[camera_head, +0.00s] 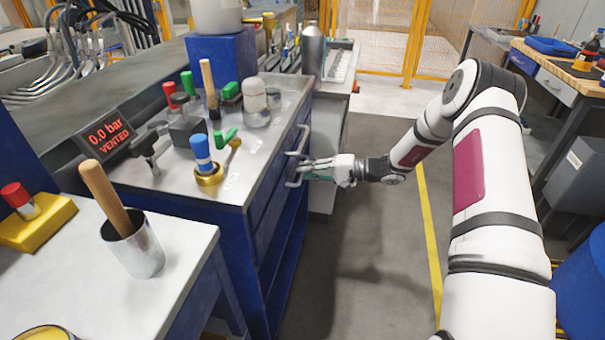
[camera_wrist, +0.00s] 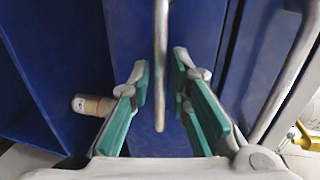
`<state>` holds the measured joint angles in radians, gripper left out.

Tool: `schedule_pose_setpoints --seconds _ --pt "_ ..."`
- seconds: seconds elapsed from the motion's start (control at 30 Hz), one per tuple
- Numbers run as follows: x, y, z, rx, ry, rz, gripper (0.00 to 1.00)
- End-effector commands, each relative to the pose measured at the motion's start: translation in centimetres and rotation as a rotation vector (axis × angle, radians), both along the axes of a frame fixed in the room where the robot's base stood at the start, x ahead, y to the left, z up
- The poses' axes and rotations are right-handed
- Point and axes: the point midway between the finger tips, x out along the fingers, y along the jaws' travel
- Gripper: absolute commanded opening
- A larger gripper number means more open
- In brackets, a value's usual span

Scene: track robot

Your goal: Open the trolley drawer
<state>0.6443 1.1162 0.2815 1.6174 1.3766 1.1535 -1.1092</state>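The blue trolley (camera_head: 275,215) with a steel top stands left of my arm. Its side has drawer fronts with silver bar handles. My gripper (camera_head: 310,172) is at the lower handle (camera_head: 293,180), just below the upper handle (camera_head: 300,140). In the wrist view, one handle (camera_wrist: 161,60) passes between the green-padded fingers of my gripper (camera_wrist: 163,80). The fingers are open, with a gap on both sides of the bar. Another handle (camera_wrist: 288,85) shows to the right, outside the fingers. The drawer fronts look closed.
The trolley top holds valves, tools and a display (camera_head: 108,134) reading "0.0 bar VENTED". A white table (camera_head: 100,280) with a metal cup (camera_head: 137,250) is at front left. A small cylinder (camera_wrist: 92,105) shows at left in the wrist view. Grey floor (camera_head: 375,260) is clear beside the trolley.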

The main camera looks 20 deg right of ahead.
Motion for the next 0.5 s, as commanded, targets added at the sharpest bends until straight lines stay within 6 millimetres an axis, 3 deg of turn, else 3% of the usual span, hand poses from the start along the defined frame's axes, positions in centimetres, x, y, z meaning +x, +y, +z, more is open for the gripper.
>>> schedule_pose_setpoints --seconds 0.2,0.47,0.5 --pt "0.71 1.23 -0.32 0.001 0.0 0.0 0.18" --pt "0.75 1.32 -0.32 0.0 0.001 0.0 0.18" --pt "0.75 1.32 -0.32 0.0 0.001 0.0 0.13"
